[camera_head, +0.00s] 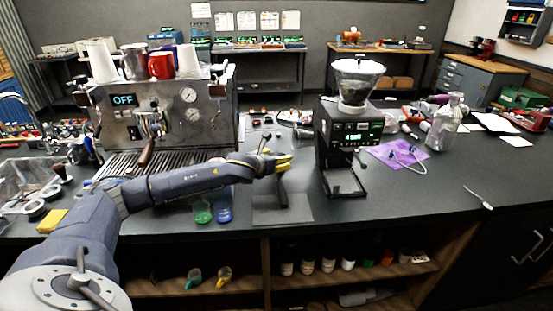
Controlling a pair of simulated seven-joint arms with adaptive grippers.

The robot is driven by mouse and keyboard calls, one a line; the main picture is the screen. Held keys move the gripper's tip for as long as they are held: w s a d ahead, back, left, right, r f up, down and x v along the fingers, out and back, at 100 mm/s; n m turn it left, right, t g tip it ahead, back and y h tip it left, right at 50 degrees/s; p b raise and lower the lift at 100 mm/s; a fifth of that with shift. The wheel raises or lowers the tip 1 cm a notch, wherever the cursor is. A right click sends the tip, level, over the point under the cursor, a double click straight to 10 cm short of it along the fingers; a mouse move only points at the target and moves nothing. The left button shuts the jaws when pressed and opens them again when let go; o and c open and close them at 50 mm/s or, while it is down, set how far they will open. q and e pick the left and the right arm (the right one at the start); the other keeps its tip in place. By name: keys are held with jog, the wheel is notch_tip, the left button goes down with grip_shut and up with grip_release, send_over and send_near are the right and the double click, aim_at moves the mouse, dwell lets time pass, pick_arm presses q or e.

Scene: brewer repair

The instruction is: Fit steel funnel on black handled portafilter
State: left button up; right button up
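My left gripper (284,164) has yellow fingertips and reaches over the counter from the left. It is above the grey mat (265,213), between the espresso machine and the grinder. A dark handle-like shape (283,195), perhaps the black handled portafilter, stands out below the fingertips over the mat; its head is hidden by the gripper. I cannot tell whether the fingers touch it or are shut. I cannot make out the steel funnel for sure. A second portafilter with a brown handle (146,153) sits at the espresso machine. My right gripper is not in view.
The espresso machine (165,112) stands left, with cups on top. The black grinder (345,135) stands right of the mat. Green (203,212) and blue (224,211) cups are near the front edge. A purple cloth (397,154) lies right. The front right counter is mostly clear.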

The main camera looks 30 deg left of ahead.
pick_arm(q)
jog(key=shift+f, duration=0.2)
jog(key=o, duration=1.3)
jog(key=shift+s, duration=0.1)
jog(key=v, duration=1.2)
